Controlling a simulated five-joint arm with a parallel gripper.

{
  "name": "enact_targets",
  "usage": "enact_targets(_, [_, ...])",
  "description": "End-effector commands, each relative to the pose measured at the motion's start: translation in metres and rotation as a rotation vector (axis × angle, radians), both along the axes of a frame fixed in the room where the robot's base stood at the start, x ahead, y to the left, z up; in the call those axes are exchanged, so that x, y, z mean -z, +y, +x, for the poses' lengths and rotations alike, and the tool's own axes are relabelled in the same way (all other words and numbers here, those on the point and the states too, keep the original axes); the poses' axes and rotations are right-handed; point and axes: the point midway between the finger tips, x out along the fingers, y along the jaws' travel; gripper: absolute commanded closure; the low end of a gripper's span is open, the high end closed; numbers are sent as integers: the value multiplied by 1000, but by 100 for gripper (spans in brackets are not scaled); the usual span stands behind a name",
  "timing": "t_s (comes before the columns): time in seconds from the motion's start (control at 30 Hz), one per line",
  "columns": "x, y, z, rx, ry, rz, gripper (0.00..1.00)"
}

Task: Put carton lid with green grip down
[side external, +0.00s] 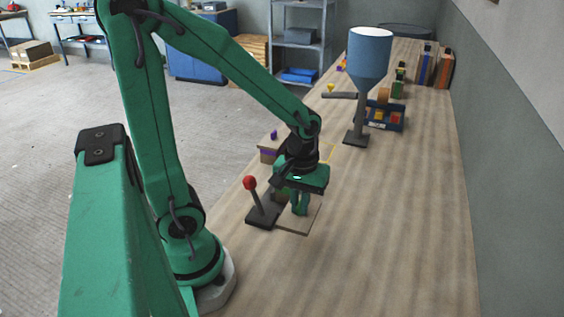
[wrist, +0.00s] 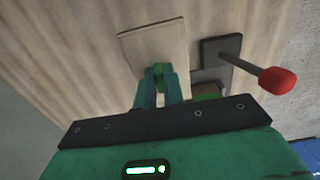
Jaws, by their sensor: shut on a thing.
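The carton lid (side external: 297,225) is a flat, pale tan square with a small green grip on it. In the wrist view the lid (wrist: 153,45) lies just beyond my fingertips. My gripper (side external: 300,207) points down over the lid. In the wrist view its two fingers (wrist: 160,82) are shut on the green grip (wrist: 158,69). The lid is low over the table or on it; I cannot tell whether it touches. My fingers hide part of the grip and lid.
A lever with a red knob (side external: 250,183) on a dark base stands close left of the lid. A box with a purple grip (side external: 268,155) is behind. The table's right side is clear.

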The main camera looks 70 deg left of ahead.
Motion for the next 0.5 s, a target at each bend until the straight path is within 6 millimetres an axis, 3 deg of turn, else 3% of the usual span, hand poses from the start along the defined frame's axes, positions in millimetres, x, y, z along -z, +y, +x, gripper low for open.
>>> enact_targets(0.5, [20, -4, -7, 0, 4, -1, 100])
